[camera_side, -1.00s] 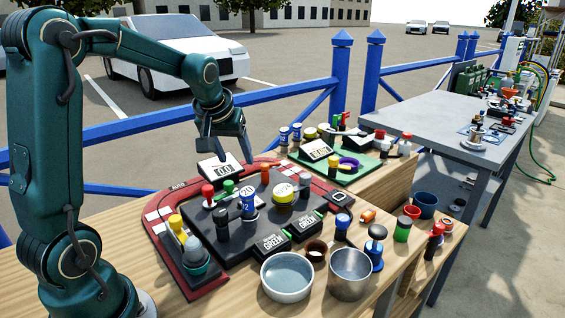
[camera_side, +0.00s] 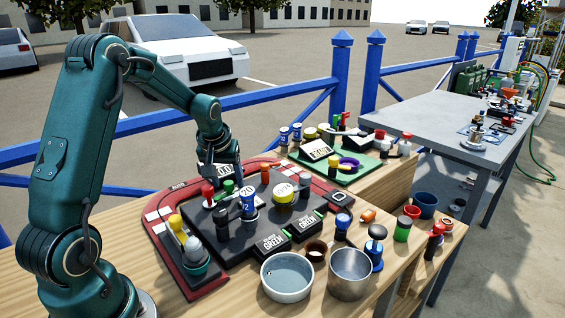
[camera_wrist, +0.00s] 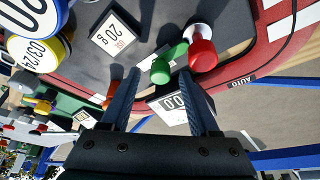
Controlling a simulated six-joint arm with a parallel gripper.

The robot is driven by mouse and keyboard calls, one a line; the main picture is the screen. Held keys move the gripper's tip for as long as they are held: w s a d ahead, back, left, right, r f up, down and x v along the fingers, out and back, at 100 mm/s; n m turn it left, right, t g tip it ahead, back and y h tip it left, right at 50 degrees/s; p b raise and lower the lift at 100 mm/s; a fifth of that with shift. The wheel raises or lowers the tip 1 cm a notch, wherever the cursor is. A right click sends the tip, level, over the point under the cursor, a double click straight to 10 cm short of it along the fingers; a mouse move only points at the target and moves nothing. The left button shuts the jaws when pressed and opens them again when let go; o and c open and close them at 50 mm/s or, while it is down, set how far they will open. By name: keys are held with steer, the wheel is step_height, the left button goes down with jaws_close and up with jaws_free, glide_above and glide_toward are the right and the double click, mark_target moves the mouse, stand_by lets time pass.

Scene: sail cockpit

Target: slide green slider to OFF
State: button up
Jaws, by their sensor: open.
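The green slider is a small green knob (camera_side: 228,187) near the far left of the dark panel (camera_side: 225,240), close to a red knob (camera_side: 208,190). In the wrist view the green knob (camera_wrist: 161,70) lies between the lines of my two fingertips, and the red knob (camera_wrist: 203,55) is just right of it. My gripper (camera_side: 224,181) is open and empty, pointing down just behind the green knob. I cannot tell whether the fingers touch it. An OFF mark is not readable.
A white display block (camera_wrist: 172,103) reading 0.0 stands close behind the fingers. A white bowl (camera_side: 287,277) and metal cup (camera_side: 350,272) stand in front.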

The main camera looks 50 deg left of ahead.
jaws_close()
stand_by(1.3)
